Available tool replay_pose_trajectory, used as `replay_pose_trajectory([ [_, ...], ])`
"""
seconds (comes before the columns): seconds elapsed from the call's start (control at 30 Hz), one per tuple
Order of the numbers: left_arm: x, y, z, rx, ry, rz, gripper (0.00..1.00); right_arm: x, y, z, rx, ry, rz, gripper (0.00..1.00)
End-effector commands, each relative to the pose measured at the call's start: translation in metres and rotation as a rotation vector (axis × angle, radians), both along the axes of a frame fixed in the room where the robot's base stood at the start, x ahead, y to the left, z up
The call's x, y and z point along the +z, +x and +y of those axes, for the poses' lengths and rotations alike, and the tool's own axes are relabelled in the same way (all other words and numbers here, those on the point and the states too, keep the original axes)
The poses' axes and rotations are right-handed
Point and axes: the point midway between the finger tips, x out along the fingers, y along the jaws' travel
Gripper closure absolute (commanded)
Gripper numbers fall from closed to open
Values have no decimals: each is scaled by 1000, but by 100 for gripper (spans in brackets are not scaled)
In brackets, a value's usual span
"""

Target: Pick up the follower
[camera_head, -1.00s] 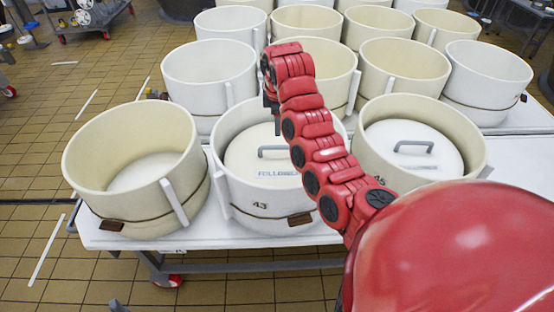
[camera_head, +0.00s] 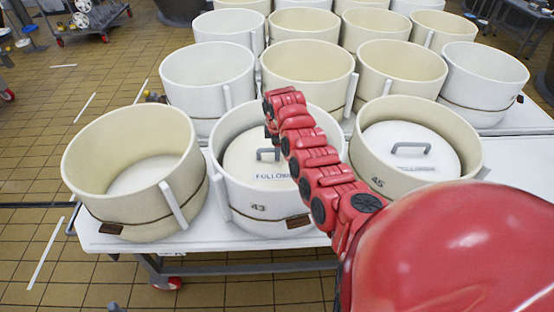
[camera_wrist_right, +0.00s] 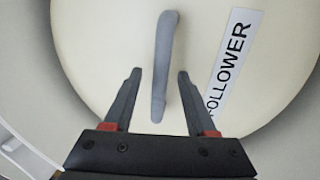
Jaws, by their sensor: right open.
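A round cream follower (camera_head: 248,165) with a grey handle (camera_head: 268,154) and a "FOLLOWER" label lies inside the white mould marked 43 (camera_head: 262,212). My right arm reaches over this mould and hides part of the follower in the head view. In the right wrist view the follower (camera_wrist_right: 105,45) fills most of the picture, with its handle (camera_wrist_right: 163,65) upright in the frame. My right gripper (camera_wrist_right: 158,75) is open, its two fingertips on either side of the handle's lower part. I cannot tell their height against the handle. My left gripper is not in view.
A second follower (camera_head: 425,142) lies in the mould marked 45 (camera_head: 375,183) at the right. An open cream mould (camera_head: 85,180) stands at the left. Several empty moulds stand behind on the white table (camera_head: 518,160). Tiled floor (camera_head: 45,130) is clear at the left.

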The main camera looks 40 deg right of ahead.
Motion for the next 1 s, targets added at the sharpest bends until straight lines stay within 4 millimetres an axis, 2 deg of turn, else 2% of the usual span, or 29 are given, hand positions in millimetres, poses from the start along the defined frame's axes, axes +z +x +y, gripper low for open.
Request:
replay_pose_trajectory([
  [0.13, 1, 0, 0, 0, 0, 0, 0, -9, 0, 0, 1, 1, 4, 43],
  [0.37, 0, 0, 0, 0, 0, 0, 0, -9, 1, 0, 0, 1, 1, 43],
  [0.47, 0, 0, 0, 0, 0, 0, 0, -9, 1, 0, 0, 1, 1, 58],
  [0.7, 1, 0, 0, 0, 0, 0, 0, -9, 1, -1, 0, 0, 0, 100],
  [1.0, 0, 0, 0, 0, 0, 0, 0, -9, 1, -1, 0, 0, 0, 100],
])
